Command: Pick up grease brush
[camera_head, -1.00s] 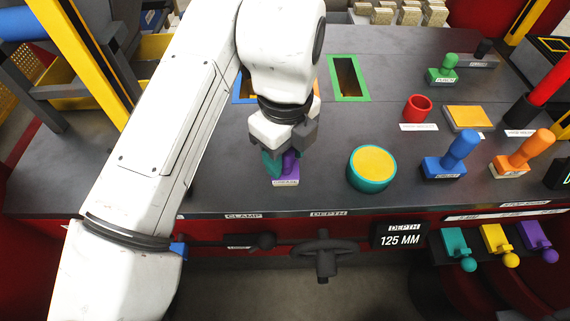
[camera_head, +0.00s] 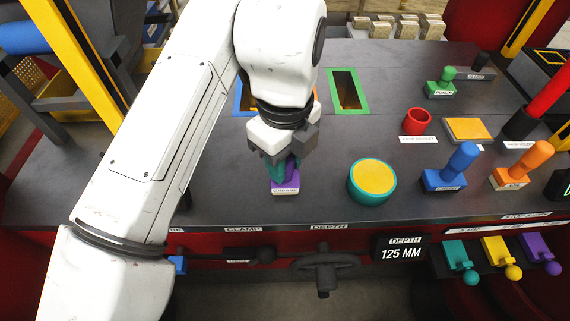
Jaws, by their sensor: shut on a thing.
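The grease brush (camera_head: 285,185) is a purple piece with a white label on its front, in the middle of the dark bench near its front edge. My gripper (camera_head: 284,164) points down over it and is shut on its upper part. Teal parts show between the gripper body and the purple base; I cannot tell whether they are fingertips or part of the brush. The gripper hides most of the brush's handle. The base looks upright, at or very near the bench top.
A teal tin with a yellow top (camera_head: 371,181) stands right of the brush. A green-framed slot (camera_head: 348,92) lies behind.

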